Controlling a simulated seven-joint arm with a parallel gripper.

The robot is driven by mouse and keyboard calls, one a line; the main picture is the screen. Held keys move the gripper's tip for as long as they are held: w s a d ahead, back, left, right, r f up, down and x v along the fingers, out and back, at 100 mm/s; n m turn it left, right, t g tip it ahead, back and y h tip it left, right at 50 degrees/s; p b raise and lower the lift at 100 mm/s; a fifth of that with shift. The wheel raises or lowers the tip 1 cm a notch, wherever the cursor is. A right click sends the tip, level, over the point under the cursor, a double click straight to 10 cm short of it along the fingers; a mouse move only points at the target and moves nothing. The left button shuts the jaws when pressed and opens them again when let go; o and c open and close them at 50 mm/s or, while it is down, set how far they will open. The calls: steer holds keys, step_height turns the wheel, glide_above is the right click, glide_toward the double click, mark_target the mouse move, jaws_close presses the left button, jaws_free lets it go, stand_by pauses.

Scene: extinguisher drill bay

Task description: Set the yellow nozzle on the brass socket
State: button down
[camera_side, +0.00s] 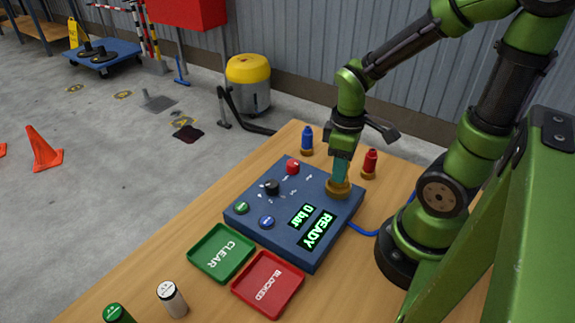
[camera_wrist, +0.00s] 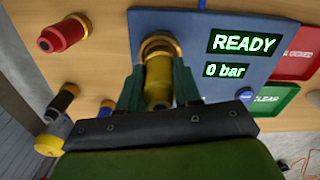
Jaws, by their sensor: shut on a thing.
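The yellow nozzle (camera_wrist: 158,80) is held between the teal fingers of my gripper (camera_wrist: 158,92), which is shut on it. The brass socket (camera_wrist: 158,44) is a ring on the blue panel, and the nozzle's far end overlaps it in the wrist view. In the side view my gripper (camera_side: 342,170) points down right over the brass socket (camera_side: 338,188), with its fingers hiding the nozzle. I cannot tell whether the nozzle rests in the socket or hovers just above it.
The blue panel (camera_side: 250,213) reads READY and 0 bar. A blue nozzle (camera_side: 307,139) and a red nozzle (camera_side: 370,161) stand behind it; a black one (camera_wrist: 62,100) shows in the wrist view. Green (camera_side: 197,263) and red (camera_side: 291,304) trays lie in front.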

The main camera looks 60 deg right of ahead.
stand_by(0.3)
steer(key=c, duration=1.1)
jaws_free()
steer(key=shift+o, duration=0.2)
steer(key=shift+r, duration=5.5)
steer(key=shift+w+a+f+m+t, duration=0.15)
steer(key=shift+w+m+t, duration=0.25)
steer(key=shift+m, duration=0.3)
steer(key=w+a+r+m+t+y, duration=0.2)
steer(key=a+r+m+t, duration=0.2)
steer(key=a+m+t, duration=0.1)
steer(key=shift+a+r+t, duration=0.4)
steer(key=shift+a+t, duration=0.3)
steer(key=shift+a, duration=0.55)
